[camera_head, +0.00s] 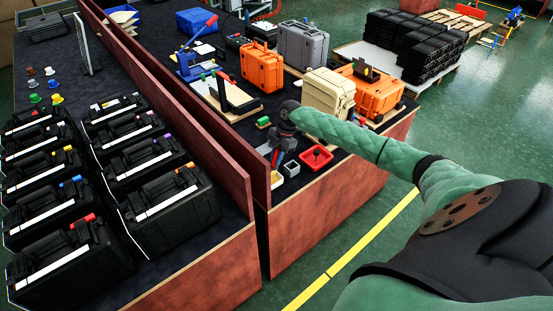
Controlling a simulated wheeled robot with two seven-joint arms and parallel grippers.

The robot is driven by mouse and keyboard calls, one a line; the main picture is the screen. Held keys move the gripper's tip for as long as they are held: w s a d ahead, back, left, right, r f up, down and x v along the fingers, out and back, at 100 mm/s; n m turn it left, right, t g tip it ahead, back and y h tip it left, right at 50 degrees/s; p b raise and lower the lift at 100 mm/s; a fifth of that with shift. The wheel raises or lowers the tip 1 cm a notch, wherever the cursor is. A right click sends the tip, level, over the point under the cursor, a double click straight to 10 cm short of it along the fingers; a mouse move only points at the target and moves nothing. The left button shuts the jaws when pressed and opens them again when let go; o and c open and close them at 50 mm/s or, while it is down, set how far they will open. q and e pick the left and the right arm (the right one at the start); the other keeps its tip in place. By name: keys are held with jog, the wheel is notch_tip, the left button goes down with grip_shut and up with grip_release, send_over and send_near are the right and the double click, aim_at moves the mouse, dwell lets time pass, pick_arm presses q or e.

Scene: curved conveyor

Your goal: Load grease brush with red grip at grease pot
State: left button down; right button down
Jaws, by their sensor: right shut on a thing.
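My right arm reaches in from the right, and its gripper (275,157) points down over the front end of the right-hand bench. Just right of the gripper stands a small grey open container (291,169), which may be the grease pot. A red tray (317,160) with a small dark-and-red piece on it lies further right. I cannot tell whether the brush touches any container. My left gripper is not in view.
A reddish divider wall (210,130) runs close left of the gripper. Behind it are black cases (160,205) on the left bench. Cream (328,92) and orange (372,95) cases stand behind the arm.

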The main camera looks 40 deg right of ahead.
aim_at(277, 151)
jog(key=shift+r+p, duration=1)
jog(key=shift+r, duration=0.8)
